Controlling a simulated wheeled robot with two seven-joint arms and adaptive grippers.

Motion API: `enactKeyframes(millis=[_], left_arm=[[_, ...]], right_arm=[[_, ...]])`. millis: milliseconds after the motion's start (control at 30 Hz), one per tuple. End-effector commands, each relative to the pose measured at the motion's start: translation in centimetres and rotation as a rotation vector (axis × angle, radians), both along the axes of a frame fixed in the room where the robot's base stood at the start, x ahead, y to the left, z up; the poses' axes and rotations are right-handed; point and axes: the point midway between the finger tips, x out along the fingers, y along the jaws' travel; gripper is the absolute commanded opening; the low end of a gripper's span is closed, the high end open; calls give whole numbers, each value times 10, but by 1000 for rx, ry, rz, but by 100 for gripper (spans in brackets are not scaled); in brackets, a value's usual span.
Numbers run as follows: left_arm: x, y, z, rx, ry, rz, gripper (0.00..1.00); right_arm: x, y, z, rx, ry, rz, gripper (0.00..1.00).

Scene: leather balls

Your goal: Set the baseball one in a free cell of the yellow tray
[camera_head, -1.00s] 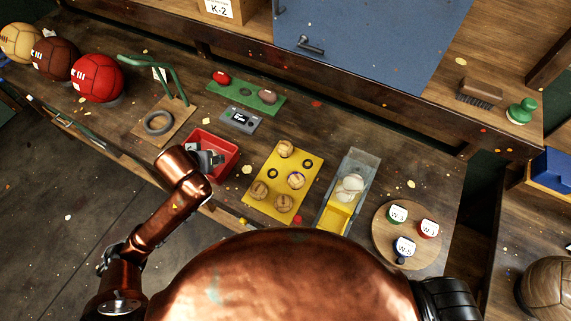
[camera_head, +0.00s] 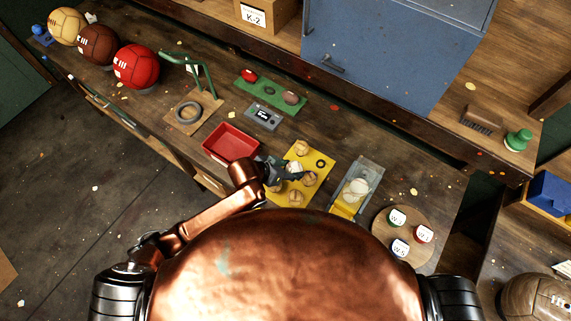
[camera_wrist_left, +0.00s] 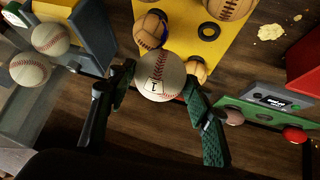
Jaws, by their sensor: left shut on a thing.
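A white baseball (camera_wrist_left: 160,76) with red stitching is between the fingers of my left gripper (camera_wrist_left: 158,88) in the left wrist view. In the head view the left gripper (camera_head: 284,168) is shut on the pale ball (camera_head: 294,167), over the left part of the yellow tray (camera_head: 325,172). The tray also shows in the left wrist view (camera_wrist_left: 183,20). Several brown balls (camera_head: 309,179) sit in its cells. The gripper hides part of the tray. The right gripper is out of view.
An empty red bin (camera_head: 229,143) stands left of the tray. A clear, yellow-fronted bin (camera_head: 367,169) with baseballs stands to its right. Behind are a grey display box (camera_head: 263,116) and a green board (camera_head: 270,92). A round board (camera_head: 413,255) with labelled pieces lies front right.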

Motion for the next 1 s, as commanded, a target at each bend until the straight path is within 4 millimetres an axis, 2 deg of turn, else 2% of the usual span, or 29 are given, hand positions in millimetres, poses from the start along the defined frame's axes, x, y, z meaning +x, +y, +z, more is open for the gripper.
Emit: enactKeyframes(millis=[33,100,200,367,567,800,1000], left_arm=[[13,4,-4,3,0,3,19],[26,8,-15,3,2,3,19],[40,13,-35,3,2,4,19],[56,17,-54,1,0,2,19],[65,20,-66,0,0,1,19],[66,20,-95,0,1,1,19],[65,20,-98,-1,-1,0,19]], right_arm=[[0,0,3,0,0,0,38],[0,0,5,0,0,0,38],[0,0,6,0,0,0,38],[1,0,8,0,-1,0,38],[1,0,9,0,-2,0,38],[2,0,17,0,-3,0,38],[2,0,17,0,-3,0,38]])
